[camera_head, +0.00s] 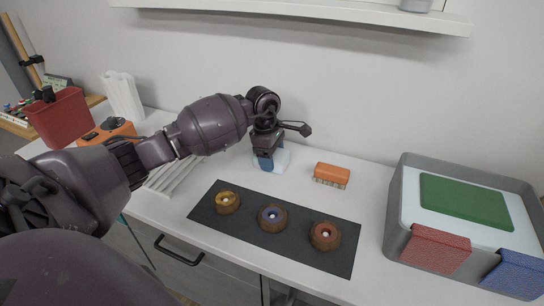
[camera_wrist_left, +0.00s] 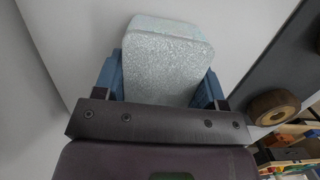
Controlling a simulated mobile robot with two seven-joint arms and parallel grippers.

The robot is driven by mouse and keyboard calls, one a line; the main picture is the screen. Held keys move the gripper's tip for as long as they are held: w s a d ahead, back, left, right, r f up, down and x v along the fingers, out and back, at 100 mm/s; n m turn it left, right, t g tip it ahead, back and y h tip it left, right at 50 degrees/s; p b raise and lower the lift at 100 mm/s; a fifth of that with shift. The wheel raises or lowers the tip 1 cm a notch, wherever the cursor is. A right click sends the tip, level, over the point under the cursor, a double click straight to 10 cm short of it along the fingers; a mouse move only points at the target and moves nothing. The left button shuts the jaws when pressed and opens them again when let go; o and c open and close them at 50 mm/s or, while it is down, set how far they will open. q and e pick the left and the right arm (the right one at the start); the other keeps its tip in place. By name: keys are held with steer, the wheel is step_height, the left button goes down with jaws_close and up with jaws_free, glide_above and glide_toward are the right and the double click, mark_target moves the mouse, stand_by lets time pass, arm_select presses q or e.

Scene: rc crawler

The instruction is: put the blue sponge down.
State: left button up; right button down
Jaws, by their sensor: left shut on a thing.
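My left gripper (camera_head: 266,162) points down over the back of the white counter. It is shut on a pale blue, speckled, sponge-like block (camera_wrist_left: 165,60), which sits between its blue fingers in the left wrist view. In the head view the block (camera_head: 283,159) is partly hidden behind the fingers, low at the counter; I cannot tell whether it touches the surface. A darker blue, speckled sponge-like block (camera_head: 515,272) leans at the front right of the grey tray (camera_head: 396,215). My right gripper is not in view.
An orange brush (camera_head: 332,175) lies right of my gripper. A dark mat (camera_head: 290,251) in front carries three brown pieces with round centres. A red block (camera_head: 435,249) leans on the tray, which holds a green pad (camera_head: 465,197). A white ribbed rack (camera_head: 173,177) lies to the left.

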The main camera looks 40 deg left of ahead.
arm_select(q)
steer(key=shift+f, duration=0.2)
steer(key=o, duration=1)
steer(key=shift+o, duration=0.2)
step_height(320, 180, up, 12)
steer(key=a, duration=0.1)
steer(key=shift+s+a+r+p, duration=0.15)
steer(key=shift+s+a+p, duration=0.1)
steer(key=shift+a+p, duration=0.15)
